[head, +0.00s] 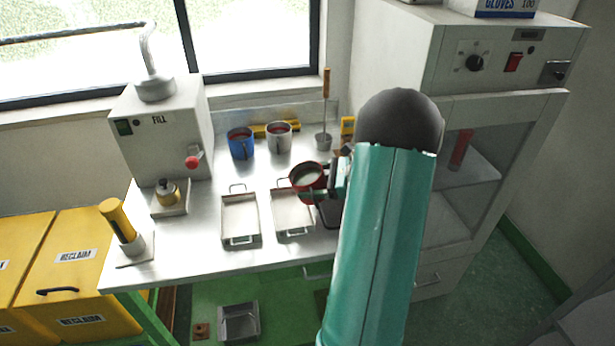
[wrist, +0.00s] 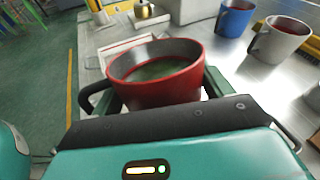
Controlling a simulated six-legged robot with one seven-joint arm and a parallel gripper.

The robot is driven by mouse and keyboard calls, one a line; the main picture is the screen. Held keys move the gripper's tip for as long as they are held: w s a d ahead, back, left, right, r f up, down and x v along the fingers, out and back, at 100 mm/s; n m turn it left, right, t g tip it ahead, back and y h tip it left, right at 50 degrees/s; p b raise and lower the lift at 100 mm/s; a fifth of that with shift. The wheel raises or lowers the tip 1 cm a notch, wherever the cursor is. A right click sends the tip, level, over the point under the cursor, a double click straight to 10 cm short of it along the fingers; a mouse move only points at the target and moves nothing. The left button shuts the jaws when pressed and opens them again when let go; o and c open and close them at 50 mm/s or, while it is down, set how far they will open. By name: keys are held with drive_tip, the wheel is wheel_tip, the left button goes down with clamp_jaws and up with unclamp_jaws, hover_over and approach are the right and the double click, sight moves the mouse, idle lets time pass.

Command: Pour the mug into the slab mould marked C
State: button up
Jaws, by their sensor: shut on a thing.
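A red mug (head: 301,184) with pale greenish liquid inside is in my gripper (wrist: 158,92). In the wrist view the mug (wrist: 155,92) sits between the two fingers, about upright, with its dark handle to the left. In the head view it is over the right side of the steel bench, by the far end of a shallow tray mould (head: 292,228). A second tray mould (head: 240,234) lies to its left. Both look empty. No letter marks can be read on them, and my arm hides the bench farther right.
A blue mug (head: 241,148) and a grey mug (head: 279,145) stand at the back of the bench (head: 215,264). The FILL machine (head: 160,130) stands at the left, a cabinet (head: 480,110) at the right. A ladle (head: 323,140) stands near the back wall.

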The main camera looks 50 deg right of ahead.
drive_tip(key=shift+a+r+n+g+h, duration=0.15)
drive_tip(key=shift+n+g+h, duration=0.35)
drive_tip(key=shift+g+h, duration=1)
drive_tip(key=shift+g, duration=0.1)
drive_tip(key=g+h, duration=0.1)
drive_tip(key=n+g+h, duration=0.1)
drive_tip(key=r+h, duration=0.1)
drive_tip(key=shift+w+a+g, duration=0.35)
drive_tip(key=shift+w+g, duration=0.05)
drive_tip(key=g+h, duration=0.1)
drive_tip(key=a+r+n+g+h, duration=0.1)
drive_tip(key=h, duration=0.1)
drive_tip(key=w+h, duration=0.1)
drive_tip(key=shift+a+r+g, duration=0.2)
drive_tip(key=shift+a+g, duration=0.05)
drive_tip(key=shift+g, duration=0.15)
drive_tip(key=shift+s+h, duration=0.15)
drive_tip(key=shift+h, duration=0.15)
